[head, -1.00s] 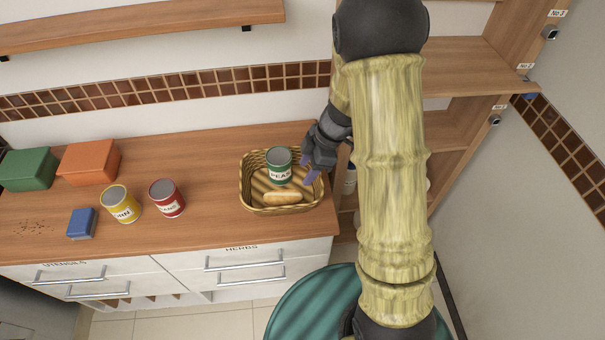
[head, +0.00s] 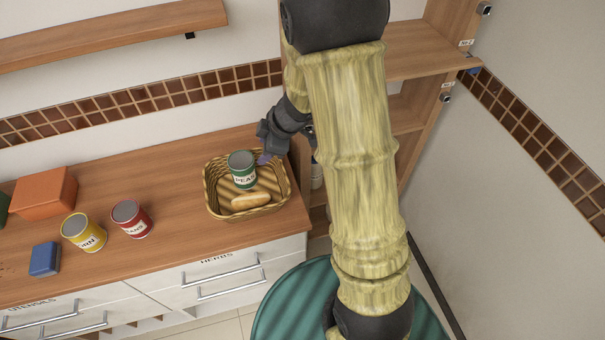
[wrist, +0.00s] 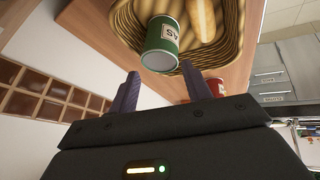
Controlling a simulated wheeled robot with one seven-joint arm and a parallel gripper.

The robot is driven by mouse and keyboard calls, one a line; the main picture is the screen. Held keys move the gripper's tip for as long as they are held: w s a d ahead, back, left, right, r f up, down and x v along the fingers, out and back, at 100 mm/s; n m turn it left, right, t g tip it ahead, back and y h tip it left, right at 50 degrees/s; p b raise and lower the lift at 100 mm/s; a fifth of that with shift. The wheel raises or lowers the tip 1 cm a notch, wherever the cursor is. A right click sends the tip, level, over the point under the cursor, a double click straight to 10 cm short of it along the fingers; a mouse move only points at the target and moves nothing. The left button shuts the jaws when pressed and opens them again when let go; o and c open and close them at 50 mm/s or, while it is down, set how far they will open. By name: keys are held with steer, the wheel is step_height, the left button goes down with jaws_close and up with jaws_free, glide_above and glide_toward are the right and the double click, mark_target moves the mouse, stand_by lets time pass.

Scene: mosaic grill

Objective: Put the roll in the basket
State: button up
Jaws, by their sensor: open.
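The roll (head: 251,201) lies in the wicker basket (head: 222,213), near its front side. In the wrist view the roll (wrist: 201,20) shows at the top, inside the basket (wrist: 124,22). A green can of peas (head: 242,170) stands in the basket behind the roll; the can also shows in the wrist view (wrist: 161,44). My gripper (head: 264,158) is at the basket's back right edge, partly hidden by its own wrist in the head view. In the wrist view its fingers (wrist: 160,92) are apart with nothing between them.
A red can (head: 131,219), a yellow corn can (head: 84,232), a blue box (head: 45,259) and an orange box (head: 45,193) stand on the counter left of the basket. A wooden shelf unit (head: 420,62) stands at the right. A teal round surface (head: 290,300) is below.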

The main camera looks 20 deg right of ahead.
steer(key=s+d+r+m+t+h, duration=0.35)
steer(key=d+r+m, duration=0.2)
steer(key=m, duration=0.25)
steer(key=s+m+g, duration=0.4)
steer(key=s+m, duration=0.2)
steer(key=s, duration=0.6)
steer(key=shift+s+m+g+h, duration=0.25)
steer(key=shift+m+g+h, duration=0.1)
steer(key=shift+h, duration=0.1)
steer(key=shift+w+a, duration=0.1)
steer(key=shift+c, duration=1.4)
